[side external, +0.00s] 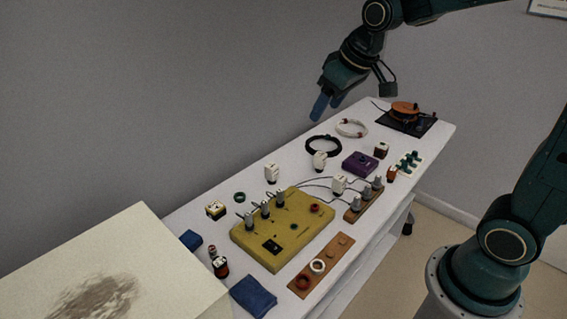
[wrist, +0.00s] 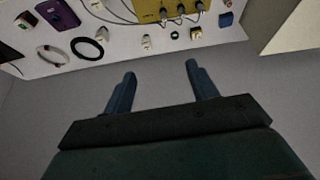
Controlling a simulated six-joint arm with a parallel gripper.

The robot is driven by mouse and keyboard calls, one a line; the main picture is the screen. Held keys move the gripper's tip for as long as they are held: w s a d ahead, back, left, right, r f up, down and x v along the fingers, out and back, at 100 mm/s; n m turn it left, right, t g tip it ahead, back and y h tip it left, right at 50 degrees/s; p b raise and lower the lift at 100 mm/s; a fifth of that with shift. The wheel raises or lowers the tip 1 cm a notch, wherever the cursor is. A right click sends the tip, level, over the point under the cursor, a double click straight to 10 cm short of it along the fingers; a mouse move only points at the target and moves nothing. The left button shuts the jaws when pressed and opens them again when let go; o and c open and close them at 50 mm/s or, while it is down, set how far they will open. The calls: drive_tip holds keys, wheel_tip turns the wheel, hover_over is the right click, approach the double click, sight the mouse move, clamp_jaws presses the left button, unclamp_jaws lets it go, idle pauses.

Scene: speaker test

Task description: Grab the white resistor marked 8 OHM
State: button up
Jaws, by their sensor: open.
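Several small white blocks stand on the white table, and any could be the white resistor; no 8 OHM marking is readable. One white block (side external: 271,171) is behind the yellow box, another (side external: 319,159) is in front of the black cable ring, and a third (side external: 338,184) is near the brown terminal strip. In the wrist view a white block (wrist: 146,42) is upright beyond my fingertips. My gripper (side external: 328,104) is open and empty, above and past the table's far edge. Its two blue fingers (wrist: 160,70) are apart, with only grey wall between them.
A yellow box (side external: 285,238) with wired terminals fills the near middle of the table. A black cable ring (side external: 323,146), a white cable ring (side external: 351,128) and a purple box (side external: 360,163) are farther along.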

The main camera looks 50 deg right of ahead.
drive_tip(key=w+d+f, duration=0.4)
drive_tip(key=w+f, duration=0.5)
drive_tip(key=w, duration=0.3)
approach(272, 165)
drive_tip(key=shift+x, duration=3.55)
drive_tip(key=shift+x, duration=2.55)
drive_tip(key=shift+a, duration=0.1)
drive_tip(key=shift+c, duration=0.2)
drive_tip(key=c, duration=1)
